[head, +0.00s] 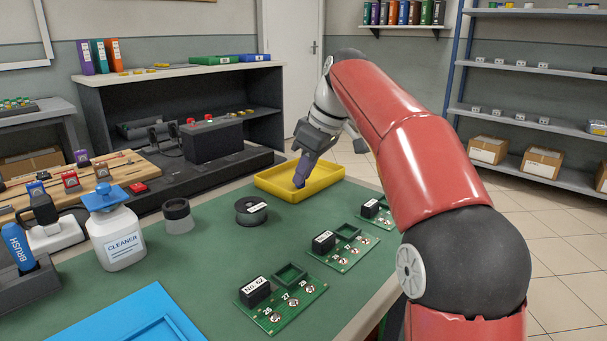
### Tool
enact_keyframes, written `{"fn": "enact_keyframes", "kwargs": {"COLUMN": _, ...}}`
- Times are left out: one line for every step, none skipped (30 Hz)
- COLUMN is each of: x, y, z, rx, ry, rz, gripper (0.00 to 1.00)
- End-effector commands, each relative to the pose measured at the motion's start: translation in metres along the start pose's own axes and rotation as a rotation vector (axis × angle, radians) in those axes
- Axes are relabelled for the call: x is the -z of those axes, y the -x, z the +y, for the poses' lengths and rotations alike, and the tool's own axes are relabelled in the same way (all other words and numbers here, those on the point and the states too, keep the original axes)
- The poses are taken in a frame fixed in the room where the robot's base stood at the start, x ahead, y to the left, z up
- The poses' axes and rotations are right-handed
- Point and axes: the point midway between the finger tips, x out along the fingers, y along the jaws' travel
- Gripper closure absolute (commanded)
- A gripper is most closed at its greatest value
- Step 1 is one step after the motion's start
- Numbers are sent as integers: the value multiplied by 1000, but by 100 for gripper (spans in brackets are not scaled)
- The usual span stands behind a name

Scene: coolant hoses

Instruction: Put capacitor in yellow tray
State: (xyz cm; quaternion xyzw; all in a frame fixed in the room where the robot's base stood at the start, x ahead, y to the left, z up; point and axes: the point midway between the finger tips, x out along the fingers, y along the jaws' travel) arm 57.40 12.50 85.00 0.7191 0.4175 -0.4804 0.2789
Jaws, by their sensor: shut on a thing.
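The yellow tray (272,183) lies at the far right end of the green work surface. My gripper (306,165) points down above the tray and is shut on a purple-grey capacitor (301,176). The capacitor is tilted and overlaps the tray's inside in the picture. I cannot tell whether its lower end touches the tray floor. The gripper's fingertips are small and partly hidden behind the capacitor and gripper body.
Green circuit boards (281,299) with black blocks and sockets lie along the right edge of the green mat (205,270). A black spool (251,210) stands before the tray. A cleaner bottle (116,238) and a blue tray (128,318) are at left.

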Motion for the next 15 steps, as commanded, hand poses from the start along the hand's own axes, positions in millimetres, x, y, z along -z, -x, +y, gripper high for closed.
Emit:
{"fn": "enact_keyframes", "kwargs": {"x": 0, "y": 0, "z": 0, "rx": 0, "ry": 0, "rz": 0, "gripper": 100}}
{"fn": "enact_keyframes", "kwargs": {"x": 0, "y": -1, "z": 0, "rx": 0, "ry": 0, "rz": 0, "gripper": 100}}
{"fn": "enact_keyframes", "kwargs": {"x": -1, "y": -2, "z": 0, "rx": 0, "ry": 0, "rz": 0, "gripper": 100}}
{"fn": "enact_keyframes", "kwargs": {"x": -2, "y": -3, "z": 0, "rx": 0, "ry": 0, "rz": 0, "gripper": 100}}
{"fn": "enact_keyframes", "kwargs": {"x": -2, "y": -3, "z": 0, "rx": 0, "ry": 0, "rz": 0, "gripper": 82}}
{"fn": "enact_keyframes", "kwargs": {"x": -1, "y": -3, "z": 0, "rx": -1, "ry": 0, "rz": 0, "gripper": 76}}
{"fn": "enact_keyframes", "kwargs": {"x": -1, "y": -2, "z": 0, "rx": 0, "ry": 0, "rz": 0, "gripper": 72}}
{"fn": "enact_keyframes", "kwargs": {"x": -1, "y": -2, "z": 0, "rx": 0, "ry": 0, "rz": 0, "gripper": 68}}
{"fn": "enact_keyframes", "kwargs": {"x": -1, "y": -2, "z": 0, "rx": 0, "ry": 0, "rz": 0, "gripper": 63}}
{"fn": "enact_keyframes", "kwargs": {"x": -1, "y": -3, "z": 0, "rx": 0, "ry": 0, "rz": 0, "gripper": 61}}
{"fn": "enact_keyframes", "kwargs": {"x": -1, "y": -3, "z": 0, "rx": 0, "ry": 0, "rz": 0, "gripper": 61}}
{"fn": "enact_keyframes", "kwargs": {"x": -1, "y": -3, "z": 0, "rx": 0, "ry": 0, "rz": 0, "gripper": 61}}
{"fn": "enact_keyframes", "kwargs": {"x": -1, "y": -3, "z": 0, "rx": 0, "ry": 0, "rz": 0, "gripper": 61}}
{"fn": "enact_keyframes", "kwargs": {"x": -1, "y": -3, "z": 0, "rx": 0, "ry": 0, "rz": 0, "gripper": 61}}
{"fn": "enact_keyframes", "kwargs": {"x": -1, "y": -3, "z": 0, "rx": 0, "ry": 0, "rz": 0, "gripper": 61}}
